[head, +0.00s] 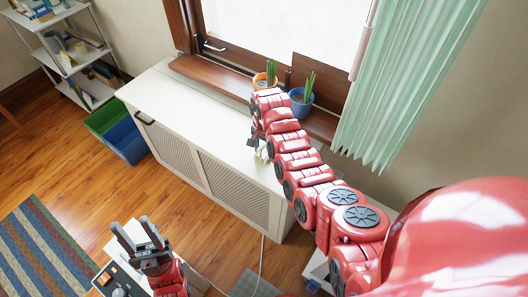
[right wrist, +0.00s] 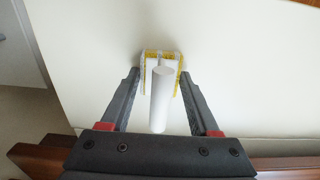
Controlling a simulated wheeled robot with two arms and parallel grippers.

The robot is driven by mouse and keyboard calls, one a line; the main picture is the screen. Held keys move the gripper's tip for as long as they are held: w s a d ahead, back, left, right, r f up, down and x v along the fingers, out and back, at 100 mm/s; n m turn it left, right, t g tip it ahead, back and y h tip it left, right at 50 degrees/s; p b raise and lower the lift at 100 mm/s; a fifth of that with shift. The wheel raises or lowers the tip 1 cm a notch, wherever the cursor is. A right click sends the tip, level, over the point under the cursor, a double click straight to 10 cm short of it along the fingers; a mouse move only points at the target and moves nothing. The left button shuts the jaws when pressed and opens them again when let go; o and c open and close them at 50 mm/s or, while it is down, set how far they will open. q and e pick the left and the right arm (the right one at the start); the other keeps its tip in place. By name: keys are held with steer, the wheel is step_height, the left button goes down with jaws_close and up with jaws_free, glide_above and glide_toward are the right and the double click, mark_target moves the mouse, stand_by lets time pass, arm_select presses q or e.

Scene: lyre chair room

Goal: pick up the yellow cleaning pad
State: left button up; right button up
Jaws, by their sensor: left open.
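The yellow cleaning pad (right wrist: 150,57) stands on the pale cabinet top in the right wrist view. It shows yellow edges around white, with a white cylinder (right wrist: 161,100) pointing from it toward the camera. My right gripper (right wrist: 160,74) is open above the cabinet, one finger on each side of the cylinder and its tips close to the pad's sides. I cannot tell whether they touch. In the head view, the right gripper (head: 257,138) is over the cabinet, and a small pale part of the pad (head: 262,155) shows below it. My left gripper (head: 137,230) is open and empty at the lower left.
The white cabinet (head: 180,115) stands under the window. Green and blue bins (head: 122,135) stand left of the cabinet. The cabinet top's left part is clear.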

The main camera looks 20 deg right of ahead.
mark_target(264, 143)
steer(key=c, duration=0.8)
steer(key=shift+r, duration=0.1)
steer(key=shift+r, duration=0.45)
step_height(264, 143, up, 3)
steer(key=shift+a+f, duration=0.1)
steer(key=shift+f, duration=0.1)
steer(key=a, duration=0.1)
steer(key=s+a, duration=0.2)
steer(key=shift+a+b, duration=0.3)
steer(key=shift+a, duration=0.1)
steer(key=a+p, duration=0.1)
steer(key=s+a, duration=0.1)
steer(key=a, duration=0.1)
steer(key=s+a+r+p, duration=0.1)
steer(key=shift+s+a+r+p, duration=0.1)
steer(key=shift+s+a+p, duration=0.05)
steer(key=shift+a+p, duration=0.15)
steer(key=s+a, duration=0.1)
steer(key=a, duration=0.1)
steer(key=s+a, duration=0.1)
steer(key=a, duration=0.1)
steer(key=s+a+p, duration=0.1)
steer(key=shift+a, duration=0.4)
